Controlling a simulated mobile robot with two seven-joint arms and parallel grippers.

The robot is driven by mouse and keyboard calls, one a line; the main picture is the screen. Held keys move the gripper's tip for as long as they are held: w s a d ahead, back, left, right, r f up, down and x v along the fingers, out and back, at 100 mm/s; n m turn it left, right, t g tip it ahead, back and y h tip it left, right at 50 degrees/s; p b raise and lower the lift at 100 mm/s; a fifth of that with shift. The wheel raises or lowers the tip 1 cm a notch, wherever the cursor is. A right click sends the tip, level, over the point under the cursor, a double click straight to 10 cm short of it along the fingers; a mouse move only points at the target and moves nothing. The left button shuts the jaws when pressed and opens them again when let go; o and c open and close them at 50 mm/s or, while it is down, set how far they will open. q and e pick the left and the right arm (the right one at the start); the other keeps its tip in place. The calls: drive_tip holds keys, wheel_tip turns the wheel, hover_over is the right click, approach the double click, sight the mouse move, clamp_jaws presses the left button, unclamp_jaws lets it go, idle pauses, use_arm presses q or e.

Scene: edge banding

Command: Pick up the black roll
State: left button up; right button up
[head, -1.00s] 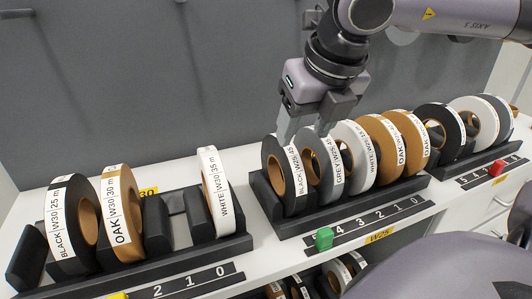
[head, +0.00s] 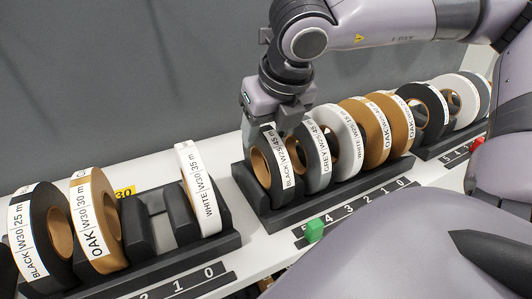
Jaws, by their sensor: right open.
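A black roll labelled BLACK W25 (head: 284,184) stands upright at the left end of the middle rack, with a tan core. My right gripper (head: 272,138) points down from above at its top edge, jaws open; its fingers cover part of the roll's top, and I cannot tell whether they touch it. Another black roll labelled BLACK W30 25 m (head: 30,232) stands at the far left of the left rack. My left gripper is not in view.
A grey roll (head: 318,165) stands close on the right of the black W25 roll, followed by white and oak rolls. The left rack holds an oak roll (head: 97,225) and a white roll (head: 200,190), with empty slots between. A green marker (head: 315,230) sits on the middle rack's number strip.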

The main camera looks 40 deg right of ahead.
drive_tip(key=shift+w+f, duration=0.2)
drive_tip(key=shift+f, duration=0.25)
clamp_jaws()
drive_tip(key=shift+r, duration=0.1)
